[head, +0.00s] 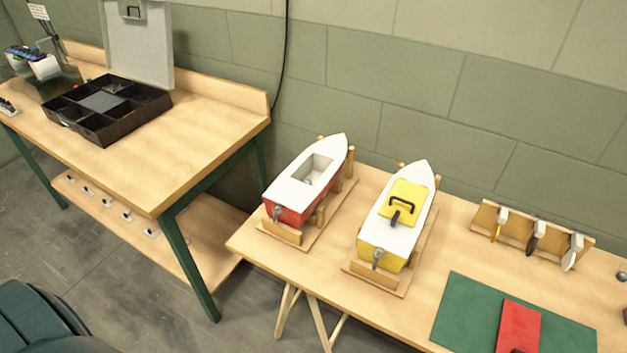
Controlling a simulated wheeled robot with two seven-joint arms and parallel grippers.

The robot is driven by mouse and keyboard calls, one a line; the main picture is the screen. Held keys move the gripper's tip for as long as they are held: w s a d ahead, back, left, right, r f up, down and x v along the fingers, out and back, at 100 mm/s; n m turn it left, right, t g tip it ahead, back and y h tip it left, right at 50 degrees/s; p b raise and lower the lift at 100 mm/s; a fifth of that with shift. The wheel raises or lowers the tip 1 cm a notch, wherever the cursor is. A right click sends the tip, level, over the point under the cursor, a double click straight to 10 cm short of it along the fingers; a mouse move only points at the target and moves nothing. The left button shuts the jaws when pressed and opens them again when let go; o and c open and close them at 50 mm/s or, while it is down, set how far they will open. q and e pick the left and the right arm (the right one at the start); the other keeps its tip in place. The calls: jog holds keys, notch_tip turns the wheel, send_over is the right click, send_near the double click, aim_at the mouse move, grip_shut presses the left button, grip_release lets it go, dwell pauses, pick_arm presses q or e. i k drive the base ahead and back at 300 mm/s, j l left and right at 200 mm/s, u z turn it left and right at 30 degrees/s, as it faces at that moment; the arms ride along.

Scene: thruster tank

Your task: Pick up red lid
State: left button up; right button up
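The red lid (518,327) is a flat red plate lying on a dark green mat (459,306) at the lower right of the head view. A dark piece, perhaps its handle, shows at the bottom edge, where the picture cuts the lid off. A red and white boat (289,215) stands on a wooden cradle with its compartment open. Beside it, a yellow and white boat (383,240) carries a yellow lid (411,194) with a black handle. Neither of my grippers is in view.
A wooden rack (487,217) with several small propellers stands behind the mat. A taller bench (181,178) at the left holds an open black compartment case (104,130). Bare table lies between the yellow boat and the mat. A wall runs behind.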

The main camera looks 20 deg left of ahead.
aim_at(519, 327)
jog(key=l+u, duration=0.2)
jog(key=l, duration=0.2)
jog(key=k+l+u, duration=0.2)
jog(key=l, duration=0.2)
jog(key=l+u, duration=0.2)
jog(key=l, duration=0.2)
jog(key=k+l+u, duration=0.2)
jog(key=l, duration=0.15)
jog(key=k+l+u, duration=0.2)
jog(key=l, duration=0.15)
